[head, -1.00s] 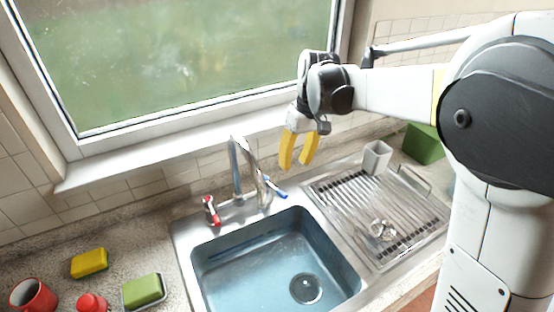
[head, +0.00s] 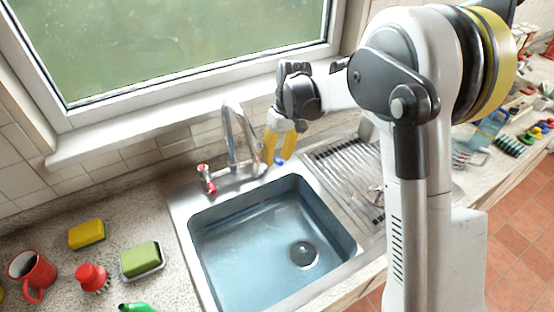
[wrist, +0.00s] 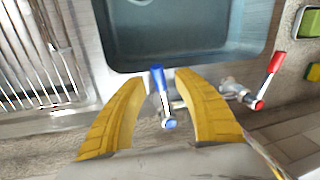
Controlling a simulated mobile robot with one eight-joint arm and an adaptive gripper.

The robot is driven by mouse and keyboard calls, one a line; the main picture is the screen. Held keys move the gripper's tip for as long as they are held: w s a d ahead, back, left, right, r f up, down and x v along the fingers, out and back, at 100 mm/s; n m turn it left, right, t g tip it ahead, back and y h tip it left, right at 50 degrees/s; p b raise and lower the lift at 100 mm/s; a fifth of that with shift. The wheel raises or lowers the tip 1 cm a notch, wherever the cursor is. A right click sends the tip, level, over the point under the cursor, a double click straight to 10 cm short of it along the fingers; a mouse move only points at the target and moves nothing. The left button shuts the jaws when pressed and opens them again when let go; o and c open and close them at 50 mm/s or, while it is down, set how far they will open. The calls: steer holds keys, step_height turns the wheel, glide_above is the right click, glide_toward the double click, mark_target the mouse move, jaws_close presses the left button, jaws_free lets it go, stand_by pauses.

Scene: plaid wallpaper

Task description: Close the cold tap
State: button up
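The cold tap is the one with the blue lever (wrist: 158,78), which stands between my two yellow fingers in the wrist view. In the head view only a small blue part (head: 279,161) shows between the fingers. My gripper (head: 277,157) is open, pointing down just right of the chrome spout (head: 230,130). In the wrist view the fingers (wrist: 160,74) are on either side of the lever, with visible gaps; I cannot tell their exact height against it. The hot tap with the red lever (head: 205,177) is left of the spout.
The sink basin (head: 225,240) is in front of the taps. A ribbed drainer (head: 340,165) is to the right, partly behind my arm. The window sill (head: 150,130) and tiled wall are close behind. A sponge, brush and red mug (head: 38,272) sit on the left counter.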

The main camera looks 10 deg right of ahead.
steer(key=shift+f, duration=0.2)
steer(key=shift+c, duration=0.4)
jaws_close()
steer(key=shift+s+a+m, duration=0.35)
steer(key=shift+a+m, duration=0.2)
steer(key=shift+m, duration=0.35)
steer(key=shift+o, duration=0.4)
jaws_free()
